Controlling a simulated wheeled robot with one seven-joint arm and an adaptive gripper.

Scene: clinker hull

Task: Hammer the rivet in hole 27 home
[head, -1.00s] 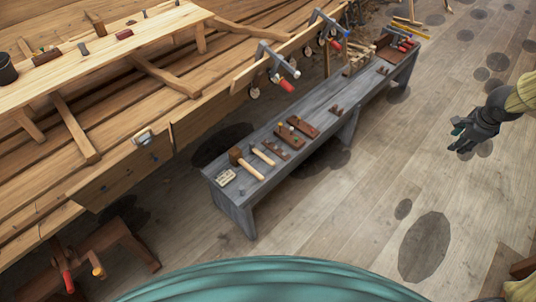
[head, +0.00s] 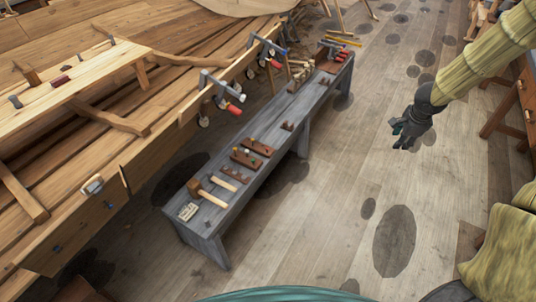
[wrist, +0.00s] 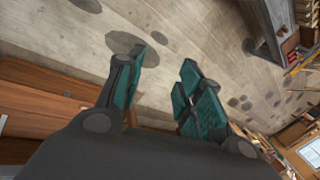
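The wooden clinker hull (head: 150,150) fills the left of the head view. Small dark marks (head: 109,204) show on its near plank, but no hole number is readable and I cannot tell which is hole 27 or its rivet. A grey metal piece (head: 92,185) sits at that plank's upper edge. A wooden mallet (head: 208,195) and a smaller light-handled hammer (head: 235,175) lie on the grey bench. My gripper (head: 403,135) hangs over the floor, well right of the bench. In the wrist view my gripper (wrist: 160,85) has its fingers apart with nothing between them.
The long grey bench (head: 213,219) also bears brown blocks (head: 245,158) and a pale card (head: 188,212). Clamps (head: 222,88) with red handles stick out from the hull above it. Open floor (head: 330,200) lies right of the bench. Wooden furniture (head: 500,115) stands at the right edge.

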